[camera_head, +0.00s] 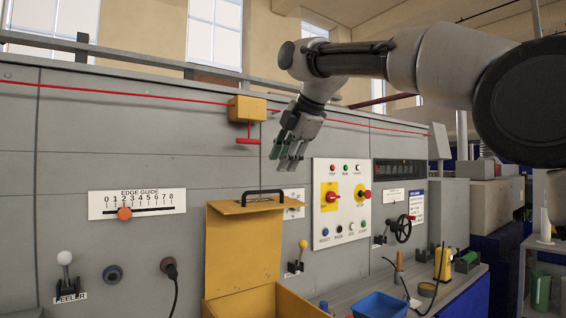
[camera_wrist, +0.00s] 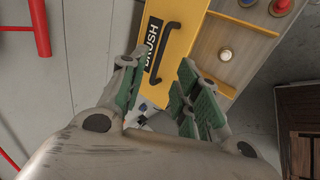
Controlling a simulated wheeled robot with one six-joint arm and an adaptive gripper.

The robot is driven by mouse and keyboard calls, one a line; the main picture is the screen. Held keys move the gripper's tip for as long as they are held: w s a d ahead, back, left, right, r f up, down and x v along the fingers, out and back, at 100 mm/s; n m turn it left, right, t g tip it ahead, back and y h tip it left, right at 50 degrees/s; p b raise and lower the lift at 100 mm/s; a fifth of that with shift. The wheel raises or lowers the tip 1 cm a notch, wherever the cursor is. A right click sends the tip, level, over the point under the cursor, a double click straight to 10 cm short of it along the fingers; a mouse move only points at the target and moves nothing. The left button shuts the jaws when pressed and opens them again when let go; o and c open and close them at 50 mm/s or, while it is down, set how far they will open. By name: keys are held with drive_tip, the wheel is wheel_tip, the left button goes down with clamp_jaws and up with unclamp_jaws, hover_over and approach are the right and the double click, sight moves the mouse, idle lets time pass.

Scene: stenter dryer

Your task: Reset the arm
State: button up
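My gripper (camera_head: 288,158) hangs from my raised arm in front of the grey machine panel (camera_head: 130,240) in the head view, fingers pointing down. In the wrist view its green-padded fingers (camera_wrist: 160,82) stand apart with nothing held between them. The box's yellow face with a black handle and a label reading BRUSH (camera_wrist: 160,50) shows beyond the fingers in the wrist view. The gripper looks clear of the box and the panel.
A red cord (camera_head: 130,93) runs along the machine through a yellow switch box (camera_head: 247,109) with a red handle (camera_head: 248,141), close left of my gripper. A control panel (camera_head: 341,205) and black handwheel (camera_head: 402,229) lie to the right. A blue bin (camera_head: 380,305) sits on the bench.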

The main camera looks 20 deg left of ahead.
idle(0.3)
wheel_tip(320, 180, down, 10)
drive_tip(key=s+d+m+g+h, duration=0.1)
drive_tip(key=d+m+h, duration=0.1)
drive_tip(key=m, duration=0.6)
drive_tip(key=s+d+f+m+h, duration=0.1)
drive_tip(key=d+f+m, duration=0.2)
drive_tip(key=d, duration=0.4)
drive_tip(key=s+d+f+m, duration=0.2)
drive_tip(key=d+f+m, duration=0.1)
drive_tip(key=d, duration=0.4)
drive_tip(key=s+d+f+m+h, duration=0.1)
drive_tip(key=s+d+f+m, duration=0.3)
drive_tip(key=s+d, duration=0.4)
drive_tip(key=s+d+f+m+h, duration=0.1)
drive_tip(key=s+d+f+m, duration=0.3)
drive_tip(key=d, duration=1.3)
drive_tip(key=s+d+f+m+h, duration=0.1)
drive_tip(key=s+d+f+m, duration=0.4)
drive_tip(key=s+d, duration=0.7)
drive_tip(key=shift+d+m, duration=0.4)
drive_tip(key=shift+d, duration=0.45)
